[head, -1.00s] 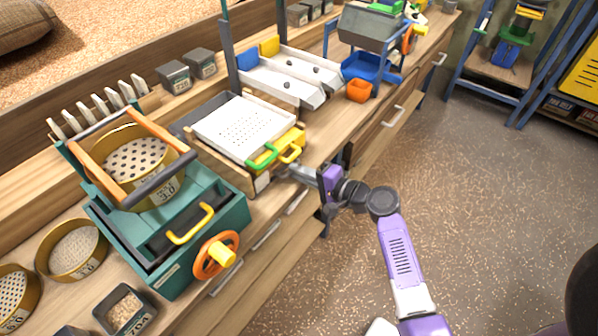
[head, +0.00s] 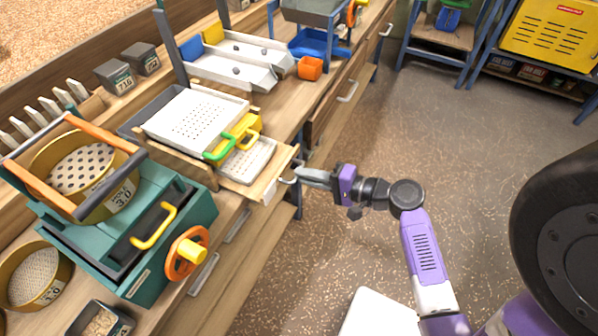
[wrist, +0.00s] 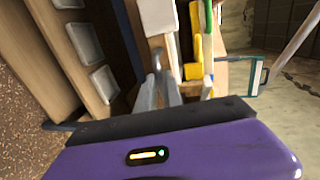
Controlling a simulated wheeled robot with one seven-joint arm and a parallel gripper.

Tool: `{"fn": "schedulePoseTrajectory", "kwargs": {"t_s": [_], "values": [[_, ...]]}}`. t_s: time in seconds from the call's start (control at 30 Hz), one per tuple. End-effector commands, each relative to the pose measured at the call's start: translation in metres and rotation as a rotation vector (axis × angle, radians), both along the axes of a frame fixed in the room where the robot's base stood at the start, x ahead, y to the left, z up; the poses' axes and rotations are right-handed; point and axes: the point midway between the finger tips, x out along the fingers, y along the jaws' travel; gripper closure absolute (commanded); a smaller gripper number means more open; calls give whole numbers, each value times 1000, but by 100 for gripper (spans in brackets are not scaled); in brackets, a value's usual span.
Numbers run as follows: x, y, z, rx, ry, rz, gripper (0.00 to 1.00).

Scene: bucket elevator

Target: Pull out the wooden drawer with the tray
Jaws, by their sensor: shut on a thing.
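The wooden drawer (head: 268,188) stands partly pulled out from under the white perforated sieve tray (head: 196,119). A pale tray (head: 249,160) with a mesh-like floor lies inside the drawer. My gripper (head: 297,180) is at the drawer's front and shut on its small handle (head: 287,179). In the wrist view my gripper's grey fingers (wrist: 160,92) close around the handle, and the contact is partly hidden. A green handle (head: 218,150) and a yellow handle (head: 248,133) stick out above the drawer.
A teal machine (head: 150,230) with an orange wheel (head: 187,254) stands left of the drawer on the bench. Open speckled floor (head: 330,240) lies in front of the bench.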

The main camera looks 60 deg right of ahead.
Motion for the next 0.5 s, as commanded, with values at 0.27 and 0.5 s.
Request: {"fn": "schedulePoseTrajectory", "kwargs": {"t_s": [0.27,0.5], "values": [[0,-1,-1,0,1,-3,80],[-1,-1,0,1,1,-2,80]]}}
